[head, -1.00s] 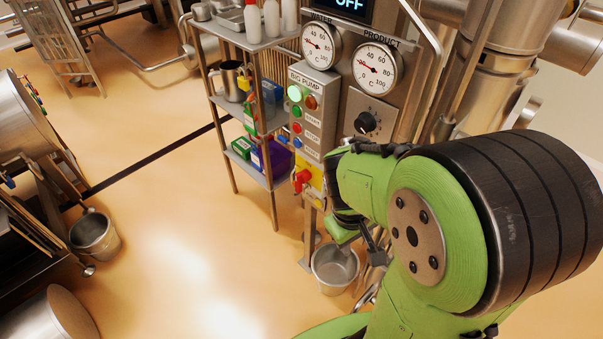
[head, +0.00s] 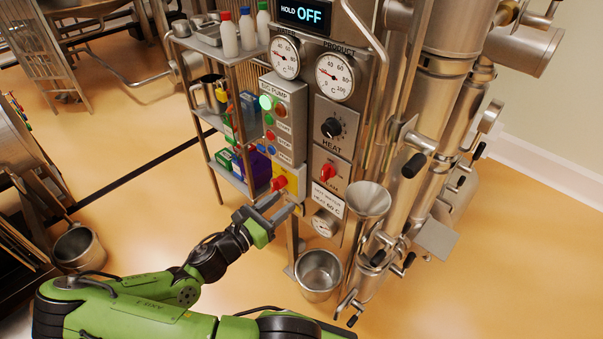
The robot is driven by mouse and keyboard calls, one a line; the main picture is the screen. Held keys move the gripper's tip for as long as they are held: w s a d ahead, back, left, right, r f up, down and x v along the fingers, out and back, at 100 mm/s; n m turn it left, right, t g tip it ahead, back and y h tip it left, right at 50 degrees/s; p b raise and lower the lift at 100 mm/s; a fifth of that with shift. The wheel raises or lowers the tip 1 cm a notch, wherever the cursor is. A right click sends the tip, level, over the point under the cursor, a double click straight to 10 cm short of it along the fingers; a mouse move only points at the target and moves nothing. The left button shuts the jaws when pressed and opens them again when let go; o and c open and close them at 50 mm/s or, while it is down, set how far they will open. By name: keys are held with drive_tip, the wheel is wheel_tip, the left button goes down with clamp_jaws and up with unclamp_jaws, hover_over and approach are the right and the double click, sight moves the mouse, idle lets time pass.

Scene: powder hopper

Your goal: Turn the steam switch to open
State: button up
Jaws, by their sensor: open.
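The steam switch (head: 327,174) is a red knob on a grey panel plate, below the black heat knob (head: 331,128). Its label is partly readable, and I cannot tell its exact setting. My gripper (head: 280,206) is open and empty, with its two grey fingers apart. It is to the lower left of the steam switch and apart from it, just below a red switch on a yellow plate (head: 279,183). My green arm reaches in from the lower left.
The hold display (head: 305,14) reads OFF above two dials (head: 334,76). A shelf with bottles (head: 229,36) stands left of the panel. A metal funnel (head: 368,201) and pipes stand close on the right. A bucket (head: 318,272) is below. Open floor lies to the left.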

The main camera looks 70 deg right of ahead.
sight(323, 172)
drive_tip(key=x, duration=1.5)
drive_tip(key=shift+s+b, duration=0.2)
drive_tip(key=shift+b, duration=0.15)
drive_tip(key=shift+c, duration=0.4)
clamp_jaws()
